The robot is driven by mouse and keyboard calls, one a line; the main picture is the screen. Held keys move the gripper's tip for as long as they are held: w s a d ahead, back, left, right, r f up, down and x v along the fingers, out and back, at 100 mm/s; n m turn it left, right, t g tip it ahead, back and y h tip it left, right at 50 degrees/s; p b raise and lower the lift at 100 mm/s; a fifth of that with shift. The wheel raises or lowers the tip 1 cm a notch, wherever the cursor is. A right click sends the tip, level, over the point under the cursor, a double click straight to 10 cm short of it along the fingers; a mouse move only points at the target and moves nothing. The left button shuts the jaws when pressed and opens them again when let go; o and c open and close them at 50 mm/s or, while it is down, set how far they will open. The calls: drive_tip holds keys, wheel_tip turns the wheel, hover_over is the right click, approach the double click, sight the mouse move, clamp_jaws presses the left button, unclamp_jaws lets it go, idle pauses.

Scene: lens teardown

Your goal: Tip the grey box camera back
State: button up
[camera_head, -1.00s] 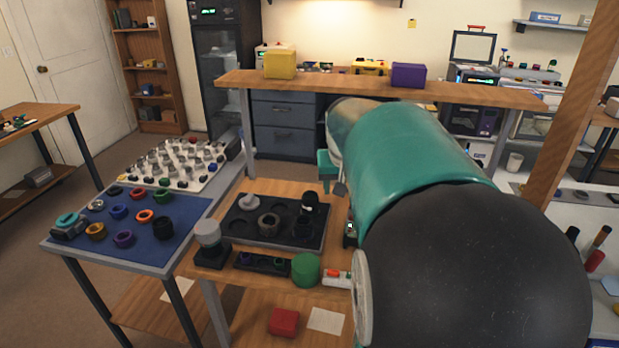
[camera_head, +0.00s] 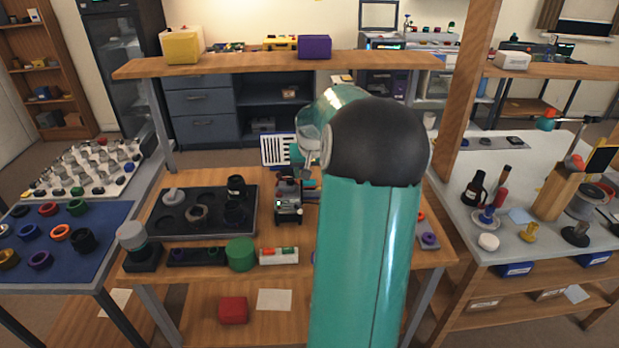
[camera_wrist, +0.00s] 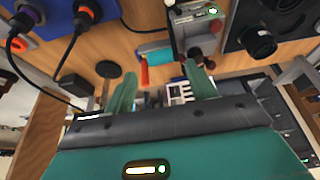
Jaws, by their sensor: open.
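A small grey box-shaped device (camera_head: 288,203), which looks like the grey box camera, stands on the wooden bench in the head view, just right of the black tray. It also appears at the top of the wrist view (camera_wrist: 196,30), with a small green light and a dark round part on its face. My gripper (camera_wrist: 160,70) is open, its two teal fingers apart with nothing held between them. The box is beyond the fingertips, nearer the right finger, and apart from it. In the head view my arm hides most of the gripper and the bench to its right.
The black tray (camera_head: 163,222) with round parts lies left of the box. A green cylinder (camera_head: 240,254) and a white strip (camera_head: 279,256) lie in front. An orange-handled tool (camera_wrist: 144,72) lies near the fingers in the wrist view. A wooden post (camera_head: 465,110) stands to the right.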

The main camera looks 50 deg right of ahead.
sight(311, 180)
drive_tip(key=shift+x, duration=1.85)
drive_tip(key=shift+a, duration=0.1)
drive_tip(key=shift+c, duration=0.3)
drive_tip(key=c, duration=1.2)
drive_tip(key=shift+o, duration=0.2)
drive_tip(key=shift+s, duration=0.15)
